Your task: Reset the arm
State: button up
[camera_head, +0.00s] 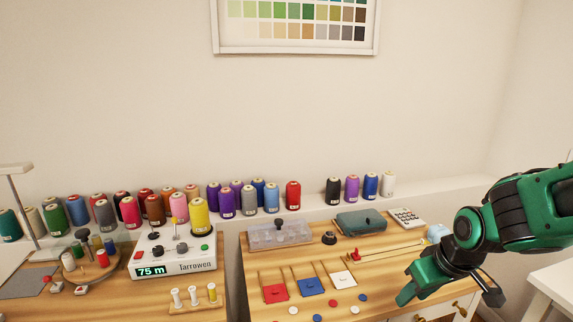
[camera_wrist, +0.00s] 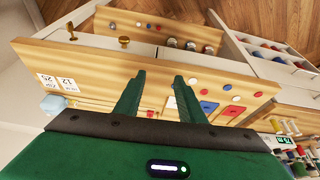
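My green and black arm comes in from the right in the head view. My gripper (camera_head: 450,296) points down at the right front of the wooden worktable (camera_head: 385,281). Its fingers are spread apart. In the wrist view my gripper (camera_wrist: 158,82) shows two dark green fingers with a clear gap and nothing held between them. The tabletop lies beyond the fingertips. I cannot tell how high the fingers are above it.
Red (camera_head: 275,293), blue (camera_head: 310,287) and white (camera_head: 344,280) cards lie on the table among loose buttons. A green case (camera_head: 361,222) and calculator (camera_head: 407,217) sit behind. Thread spools line the back ledge.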

jog(key=s+d+r+m+g, duration=0.2)
jog(key=s+d+m, duration=0.2)
jog(key=s, duration=0.5)
jog(key=s+d+r+m+g, duration=0.2)
jog(key=s+d+m, duration=0.3)
jog(key=s+d, duration=0.3)
jog(key=s+r, duration=0.1)
jog(key=s, duration=0.1)
jog(key=shift+s+r+m+h, duration=0.3)
jog(key=shift+r+h, duration=0.05)
jog(key=shift+h, duration=0.05)
jog(key=shift+w+d, duration=0.1)
jog(key=shift+w, duration=0.05)
